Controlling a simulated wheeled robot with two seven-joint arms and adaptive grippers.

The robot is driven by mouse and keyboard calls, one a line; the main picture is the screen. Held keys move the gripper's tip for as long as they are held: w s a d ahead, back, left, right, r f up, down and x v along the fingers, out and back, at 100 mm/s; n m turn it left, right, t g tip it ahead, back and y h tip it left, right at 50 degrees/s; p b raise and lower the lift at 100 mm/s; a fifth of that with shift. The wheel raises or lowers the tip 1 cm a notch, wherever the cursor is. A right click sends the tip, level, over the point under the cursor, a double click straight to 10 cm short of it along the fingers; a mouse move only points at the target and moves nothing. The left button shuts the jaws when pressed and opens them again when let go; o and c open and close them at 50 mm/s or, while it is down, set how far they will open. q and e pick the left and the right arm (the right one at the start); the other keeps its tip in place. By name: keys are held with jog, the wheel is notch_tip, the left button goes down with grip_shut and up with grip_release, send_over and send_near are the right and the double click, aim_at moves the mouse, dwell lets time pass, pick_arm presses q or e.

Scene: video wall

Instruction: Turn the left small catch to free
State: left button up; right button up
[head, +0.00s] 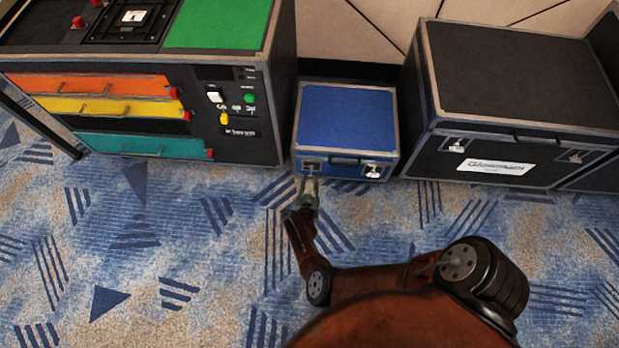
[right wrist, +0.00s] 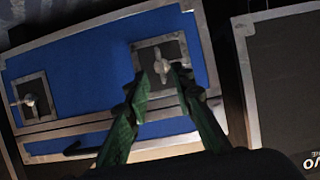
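The small blue case (head: 345,115) stands on the carpet. Its front has a left catch (head: 311,166) and a right catch (head: 373,171), with a dark handle between them. My right gripper (head: 308,184) is in front of the left catch. In the right wrist view, the green fingers (right wrist: 160,82) are apart, with a metal turn-knob (right wrist: 161,65) on a dark square plate just beyond and between their tips. I cannot tell whether they touch it. The other catch (right wrist: 30,100) shows at the left there, its knob pointing differently. My left gripper is not in view.
A dark cabinet (head: 235,150) with coloured drawers stands close to the left of the blue case. A large black case (head: 520,75) with a white label stands close to the right. The patterned carpet (head: 150,240) in front is clear apart from my arm.

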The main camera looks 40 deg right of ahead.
jog(key=shift+v, duration=1)
jog(key=shift+s+f, duration=0.1)
